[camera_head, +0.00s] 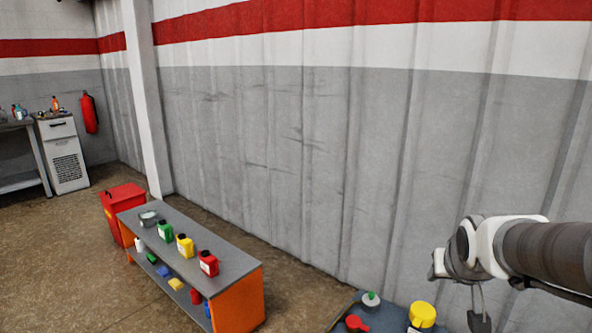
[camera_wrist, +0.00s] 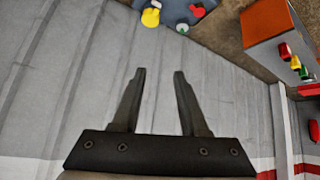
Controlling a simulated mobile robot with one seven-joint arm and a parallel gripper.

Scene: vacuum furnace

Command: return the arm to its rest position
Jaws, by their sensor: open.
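My gripper (camera_wrist: 159,76) shows in the wrist view with its two dark fingers apart and nothing between them. The corrugated wall lies behind it. In the head view my white and dark arm reaches in from the right edge. My gripper (camera_head: 479,312) hangs at its end, partly cut off by the bottom edge, above or beside the blue-grey surface at the bottom right. The picture does not settle which.
Near the arm, a blue-grey surface (camera_head: 340,322) holds a yellow container (camera_head: 422,314), a red item (camera_head: 357,323) and a green-topped item (camera_head: 371,299). An orange-sided bench (camera_head: 238,303) with bottles and a red bin (camera_head: 122,198) stand left. Wall (camera_head: 300,150) lies behind.

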